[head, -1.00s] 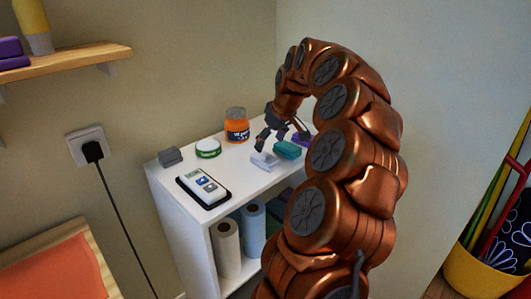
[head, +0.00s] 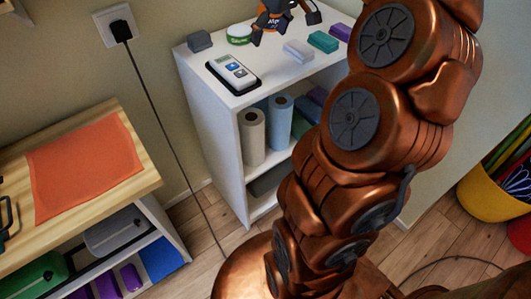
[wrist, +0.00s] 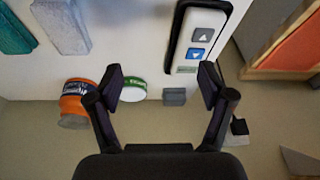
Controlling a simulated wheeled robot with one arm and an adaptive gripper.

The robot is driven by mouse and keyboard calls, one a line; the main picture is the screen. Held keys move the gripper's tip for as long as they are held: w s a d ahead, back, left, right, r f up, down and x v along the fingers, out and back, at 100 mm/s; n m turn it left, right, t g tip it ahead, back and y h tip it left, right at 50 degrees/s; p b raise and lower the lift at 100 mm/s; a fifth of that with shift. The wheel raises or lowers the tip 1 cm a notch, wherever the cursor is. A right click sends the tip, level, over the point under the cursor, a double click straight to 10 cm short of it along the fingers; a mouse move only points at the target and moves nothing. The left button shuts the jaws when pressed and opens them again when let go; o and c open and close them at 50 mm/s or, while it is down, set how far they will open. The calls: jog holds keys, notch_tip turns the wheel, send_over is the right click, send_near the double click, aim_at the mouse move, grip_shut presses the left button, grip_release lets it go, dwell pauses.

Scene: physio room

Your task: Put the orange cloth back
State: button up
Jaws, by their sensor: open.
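The orange cloth (head: 85,165) lies flat and spread out on a light wooden bench top (head: 140,190) at the left of the head view. An orange patch, likely the same cloth, shows at the upper right edge of the wrist view (wrist: 302,48). My gripper (head: 285,28) is open, with nothing between its fingers, above the white shelf unit and well to the right of the cloth. In the wrist view my gripper (wrist: 162,85) has its two fingers wide apart, with the shelf top beyond them.
The white shelf unit (head: 205,110) holds a remote on a black tray (head: 233,75), a green-labelled tin (head: 240,34), a dark grey block (head: 199,41), pale and teal blocks, and an orange jar (wrist: 75,103). A black cord (head: 170,140) hangs between bench and shelf. Yellow bucket at right (head: 492,190).

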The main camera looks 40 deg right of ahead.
jog(key=s+a+f+g, duration=0.1)
jog(key=s+a+f, duration=0.15)
jog(key=a, duration=0.35)
jog(key=s+a+f+n+g, duration=0.1)
jog(key=s+a, duration=0.3)
jog(key=a, duration=0.2)
jog(key=s+a+f+g, duration=0.1)
jog(key=s+a+f, duration=0.1)
jog(key=s+a, duration=0.3)
jog(key=s+a+f+g, duration=0.1)
jog(key=s+a+f, duration=0.1)
jog(key=s, duration=0.3)
jog(key=s+a+f+m+g, duration=0.1)
jog(key=s+a+f, duration=0.1)
jog(key=s+f, duration=0.2)
jog(key=s+a+f+m+g+h, duration=0.1)
jog(key=s+a+f, duration=0.2)
jog(key=s, duration=0.4)
jog(key=shift+s, duration=0.4)
jog(key=s+p+v, duration=0.3)
jog(key=p+v, duration=1)
jog(key=v, duration=0.1)
jog(key=shift+w+r+t, duration=0.35)
jog(key=shift+w+t, duration=0.05)
